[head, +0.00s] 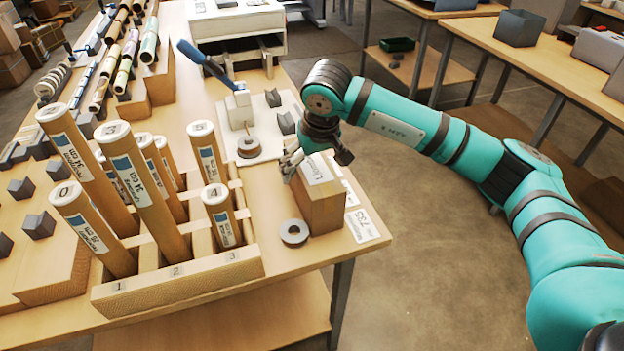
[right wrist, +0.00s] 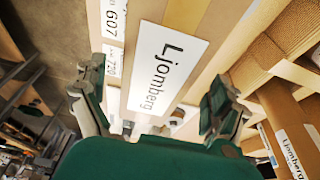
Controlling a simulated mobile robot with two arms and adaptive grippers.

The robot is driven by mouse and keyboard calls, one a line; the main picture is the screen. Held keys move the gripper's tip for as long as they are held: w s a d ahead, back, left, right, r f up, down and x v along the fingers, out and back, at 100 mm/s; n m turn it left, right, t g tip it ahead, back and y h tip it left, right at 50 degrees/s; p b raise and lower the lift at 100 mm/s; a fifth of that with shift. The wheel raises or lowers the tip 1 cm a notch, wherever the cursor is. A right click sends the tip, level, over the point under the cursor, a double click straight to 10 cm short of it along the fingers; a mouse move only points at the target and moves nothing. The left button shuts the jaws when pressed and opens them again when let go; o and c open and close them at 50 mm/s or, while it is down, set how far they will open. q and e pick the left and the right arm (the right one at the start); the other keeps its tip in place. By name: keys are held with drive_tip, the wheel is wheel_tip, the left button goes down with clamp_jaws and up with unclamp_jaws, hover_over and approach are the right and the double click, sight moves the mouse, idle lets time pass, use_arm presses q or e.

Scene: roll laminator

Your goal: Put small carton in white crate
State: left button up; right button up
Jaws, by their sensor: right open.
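The small carton (head: 322,208) is a brown box standing at the right edge of the near table. A white label reading "Ljomberg" (right wrist: 165,68) is on its top, seen between the fingers in the right wrist view. My right gripper (head: 317,158) is open over the top of the carton, one finger to each side. It also shows open in the right wrist view (right wrist: 157,105). I cannot tell whether the fingers touch the carton. My left gripper is not in view. No white crate can be made out for certain.
A wooden rack (head: 180,277) with several labelled rolls stands left of the carton. A tape ring (head: 294,232) lies close beside the carton. A white box-like unit (head: 237,22) stands at the back. A dark grey bin (head: 520,28) stands on the right table. Open floor separates the tables.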

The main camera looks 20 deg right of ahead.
drive_tip(key=p+x, duration=0.1)
drive_tip(key=x, duration=0.1)
drive_tip(key=p+x, duration=0.1)
drive_tip(key=x, duration=0.2)
drive_tip(key=shift+w+d+r, duration=0.15)
drive_tip(key=shift+w, duration=0.15)
drive_tip(key=shift+w+f, duration=0.1)
drive_tip(key=shift+f, duration=0.15)
drive_tip(key=c, duration=1.5)
drive_tip(key=shift+r, duration=0.1)
drive_tip(key=shift+c, duration=0.6)
